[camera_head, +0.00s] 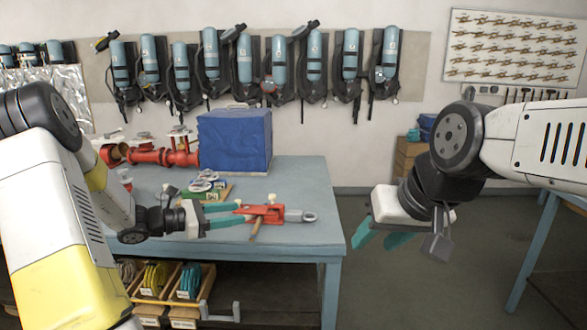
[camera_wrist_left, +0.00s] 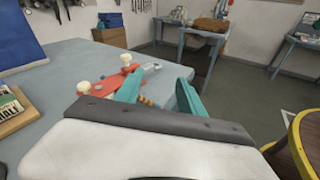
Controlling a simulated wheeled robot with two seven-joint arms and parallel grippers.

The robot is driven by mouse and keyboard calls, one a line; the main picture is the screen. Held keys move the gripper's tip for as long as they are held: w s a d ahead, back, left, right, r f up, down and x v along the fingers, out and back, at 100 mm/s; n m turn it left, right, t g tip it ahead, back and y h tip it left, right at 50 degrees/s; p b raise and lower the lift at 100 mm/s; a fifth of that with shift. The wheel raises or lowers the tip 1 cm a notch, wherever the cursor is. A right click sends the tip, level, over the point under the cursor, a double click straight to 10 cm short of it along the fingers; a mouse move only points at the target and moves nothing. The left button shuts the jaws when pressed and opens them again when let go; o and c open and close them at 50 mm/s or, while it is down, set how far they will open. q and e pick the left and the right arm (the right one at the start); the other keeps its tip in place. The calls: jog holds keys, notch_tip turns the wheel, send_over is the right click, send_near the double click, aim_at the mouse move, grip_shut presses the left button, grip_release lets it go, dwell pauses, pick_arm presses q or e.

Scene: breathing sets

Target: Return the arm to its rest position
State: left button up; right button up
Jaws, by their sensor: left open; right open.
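My left gripper (camera_head: 224,214) is open over the front part of the blue-grey table (camera_head: 305,190). Its teal fingers point right, toward a red clamp-like tool (camera_head: 262,213) with a grey ringed end. In the left wrist view the open fingers (camera_wrist_left: 158,92) show in front of the red tool (camera_wrist_left: 115,85); I cannot tell whether they touch it. Nothing shows held between them. My right gripper (camera_head: 384,238) is open and empty, with its teal fingers pointing down-left, over the floor to the right of the table.
A blue covered box (camera_head: 234,140) and red pipe fittings (camera_head: 150,156) stand at the table's back. Bins with coiled straps (camera_head: 157,279) sit on the shelf below. Breathing sets (camera_head: 245,60) hang on the wall. Another table (camera_head: 540,245) stands at right; floor between is clear.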

pick_arm(q)
jog(key=s+d+r+m+g+y, duration=0.25)
jog(key=s+d+m, duration=0.2)
jog(key=s, duration=0.25)
jog(key=s+d+r+m+g+y, duration=0.2)
jog(key=s+d+r+m+g, duration=0.15)
jog(key=s+m, duration=0.3)
jog(key=s+a+r+m+t+y, duration=0.2)
jog(key=s+m+y, duration=0.2)
jog(key=s+m, duration=0.1)
jog(key=s+a+r+m+t+y, duration=0.2)
jog(key=s+a+m+y, duration=0.1)
jog(key=s+m, duration=0.3)
jog(key=shift+s+r+y, duration=0.35)
jog(key=shift+s+r, duration=0.05)
jog(key=shift+s, duration=0.85)
